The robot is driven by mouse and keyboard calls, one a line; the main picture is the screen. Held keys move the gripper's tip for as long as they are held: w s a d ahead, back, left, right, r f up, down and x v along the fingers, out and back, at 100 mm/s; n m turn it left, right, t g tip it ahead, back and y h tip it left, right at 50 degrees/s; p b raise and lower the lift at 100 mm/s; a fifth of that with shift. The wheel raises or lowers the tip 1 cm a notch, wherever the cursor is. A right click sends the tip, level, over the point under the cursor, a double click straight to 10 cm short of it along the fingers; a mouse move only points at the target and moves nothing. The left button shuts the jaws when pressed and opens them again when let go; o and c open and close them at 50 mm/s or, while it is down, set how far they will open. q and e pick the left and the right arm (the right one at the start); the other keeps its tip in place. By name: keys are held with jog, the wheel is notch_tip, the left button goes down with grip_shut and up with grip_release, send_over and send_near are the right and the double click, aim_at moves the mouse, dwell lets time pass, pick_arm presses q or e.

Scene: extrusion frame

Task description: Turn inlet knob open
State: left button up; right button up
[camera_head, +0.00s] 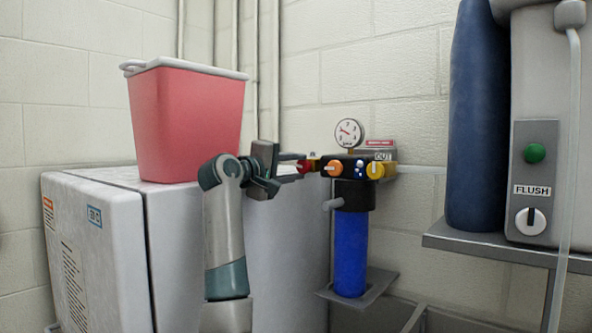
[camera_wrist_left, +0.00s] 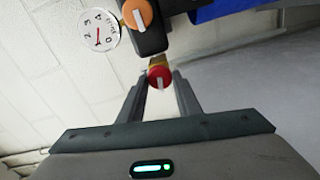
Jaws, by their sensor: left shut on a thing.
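The red inlet knob (camera_head: 307,166) is at the left end of the black filter head, opposite the yellow knob (camera_head: 375,170) by the OUT label. My left gripper (camera_head: 296,162) reaches it from the left and is shut on it. In the left wrist view the red knob (camera_wrist_left: 159,78), with a pale pointer mark, sits between the fingertips, which partly hide its sides. An orange knob (camera_head: 333,169) is beside it on the head and also shows in the wrist view (camera_wrist_left: 138,14). My right gripper is not in view.
A round gauge (camera_head: 349,132) stands above the head, and a blue filter housing (camera_head: 350,250) hangs below. A red and white cooler (camera_head: 190,120) sits on a white cabinet (camera_head: 95,255) at left. A dark blue cylinder (camera_head: 478,120) and a FLUSH panel (camera_head: 531,185) are at right.

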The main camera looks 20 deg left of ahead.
pick_arm(q)
jog(key=shift+n, duration=0.9)
jog(key=shift+a, duration=0.1)
jog(key=o, duration=1)
jog(key=shift+s, duration=0.15)
